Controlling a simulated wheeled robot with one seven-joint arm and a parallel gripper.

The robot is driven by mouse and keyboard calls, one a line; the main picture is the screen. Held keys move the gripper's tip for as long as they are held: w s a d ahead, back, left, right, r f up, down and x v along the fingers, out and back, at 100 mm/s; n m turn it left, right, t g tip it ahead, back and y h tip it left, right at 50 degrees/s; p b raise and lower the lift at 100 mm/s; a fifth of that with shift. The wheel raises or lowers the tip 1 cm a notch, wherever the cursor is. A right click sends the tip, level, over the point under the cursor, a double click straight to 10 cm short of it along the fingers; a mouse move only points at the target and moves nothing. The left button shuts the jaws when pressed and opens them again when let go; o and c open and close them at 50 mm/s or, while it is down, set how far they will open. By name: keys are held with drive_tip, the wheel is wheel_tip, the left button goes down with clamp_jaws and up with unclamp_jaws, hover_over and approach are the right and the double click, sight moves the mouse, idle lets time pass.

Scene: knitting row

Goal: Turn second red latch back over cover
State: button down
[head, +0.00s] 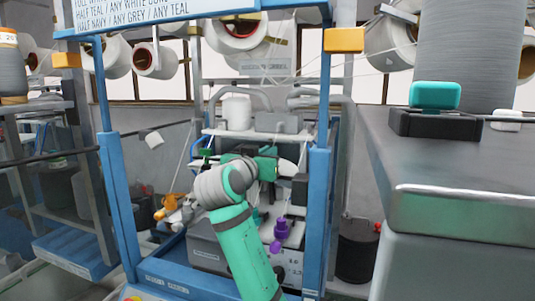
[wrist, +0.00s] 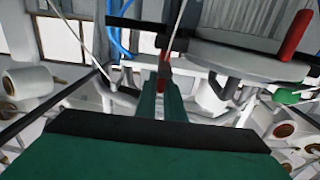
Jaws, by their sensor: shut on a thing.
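In the wrist view my gripper (wrist: 162,82) has its two green fingers close together around a small red piece (wrist: 163,68), which I take to be a red latch. Only a little of it shows between the fingertips. A second red handle (wrist: 294,36) stands tilted at the upper right, apart from my gripper. A pale round cover-like plate (wrist: 245,65) lies behind and right of the fingers. In the head view my arm blocks the sight of the latch, and my fingertips cannot be made out there.
A green knob (wrist: 286,97) sits by the plate's right edge. In the head view blue posts (head: 318,200) frame the machine. A purple handle (head: 281,232) and an orange part (head: 172,207) stand low near my arm. A grey machine housing (head: 455,180) fills the right.

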drive_tip(key=m+g+h, duration=0.1)
drive_tip(key=m+h, duration=0.1)
drive_tip(key=h, duration=0.1)
drive_tip(key=shift+a+g, duration=0.2)
drive_tip(key=shift+g, duration=0.2)
drive_tip(key=m+g+h, duration=0.3)
drive_tip(key=m+h, duration=0.1)
drive_tip(key=shift+w+g+h, duration=0.1)
drive_tip(key=shift+g+h, duration=0.2)
drive_tip(key=shift+d+m+g+h, duration=0.2)
drive_tip(key=shift+m+g+h, duration=0.55)
drive_tip(key=shift+g, duration=0.25)
drive_tip(key=shift+m+g+h, duration=0.95)
drive_tip(key=shift+m+g, duration=0.6)
drive_tip(key=shift+g, duration=0.65)
drive_tip(key=shift+m+g, duration=0.6)
drive_tip(key=shift+g, duration=0.3)
drive_tip(key=c, duration=1.9)
unclamp_jaws()
drive_tip(key=shift+o, duration=0.2)
drive_tip(key=shift+d+n+t, duration=0.1)
drive_tip(key=shift+n+t, duration=0.4)
drive_tip(key=shift+t, duration=0.3)
